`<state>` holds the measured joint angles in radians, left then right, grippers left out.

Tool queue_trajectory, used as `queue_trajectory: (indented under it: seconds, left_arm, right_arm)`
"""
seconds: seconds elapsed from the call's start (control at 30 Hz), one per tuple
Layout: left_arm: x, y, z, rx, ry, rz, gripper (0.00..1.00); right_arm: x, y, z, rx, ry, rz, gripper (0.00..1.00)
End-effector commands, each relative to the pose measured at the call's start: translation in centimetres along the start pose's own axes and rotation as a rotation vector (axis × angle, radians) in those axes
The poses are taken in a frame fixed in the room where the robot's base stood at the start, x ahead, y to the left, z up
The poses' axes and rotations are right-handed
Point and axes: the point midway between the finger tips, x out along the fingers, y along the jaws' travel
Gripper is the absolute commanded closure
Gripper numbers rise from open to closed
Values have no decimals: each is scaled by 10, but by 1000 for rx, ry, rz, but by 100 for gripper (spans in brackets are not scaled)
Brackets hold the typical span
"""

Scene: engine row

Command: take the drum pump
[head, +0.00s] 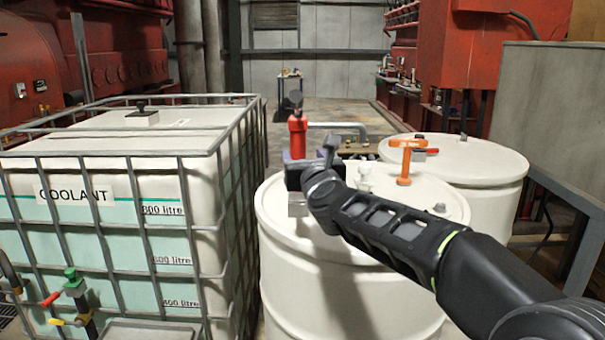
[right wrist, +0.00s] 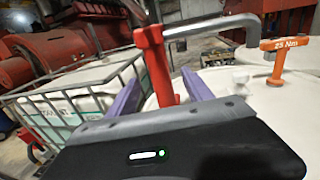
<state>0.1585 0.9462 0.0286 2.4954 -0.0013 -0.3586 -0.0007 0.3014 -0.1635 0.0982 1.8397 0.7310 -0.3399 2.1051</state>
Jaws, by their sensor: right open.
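The drum pump (head: 298,130) is a red upright body with a dark handle on top and a grey bent spout (head: 340,126) pointing right. It stands on the near white drum (head: 330,285). My right gripper (head: 296,165) is at the pump's lower body, and its palm hides part of the pump. In the right wrist view, the red pump (right wrist: 157,68) rises between the two purple fingers of my open right gripper (right wrist: 160,92), with a visible gap on each side. Its foot is hidden. My left gripper is not in view.
An orange T-shaped tool (head: 405,160) marked 25 Nm in the wrist view (right wrist: 277,55) stands right of the pump. A second white drum (head: 480,165) is behind. A caged coolant tank (head: 120,205) stands close on the left. A grey cabinet (head: 550,110) is at right.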

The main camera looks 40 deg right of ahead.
Motion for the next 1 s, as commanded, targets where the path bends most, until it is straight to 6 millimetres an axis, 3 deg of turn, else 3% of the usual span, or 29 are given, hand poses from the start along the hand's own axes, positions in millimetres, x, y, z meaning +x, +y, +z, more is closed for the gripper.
queue_trajectory:
  seconds: [0.4,1.0]
  left_arm:
    - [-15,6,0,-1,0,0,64]
    - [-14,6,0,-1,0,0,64]
  right_arm:
    - [49,2,-1,0,1,0,41]
    - [50,2,-2,0,0,0,41]
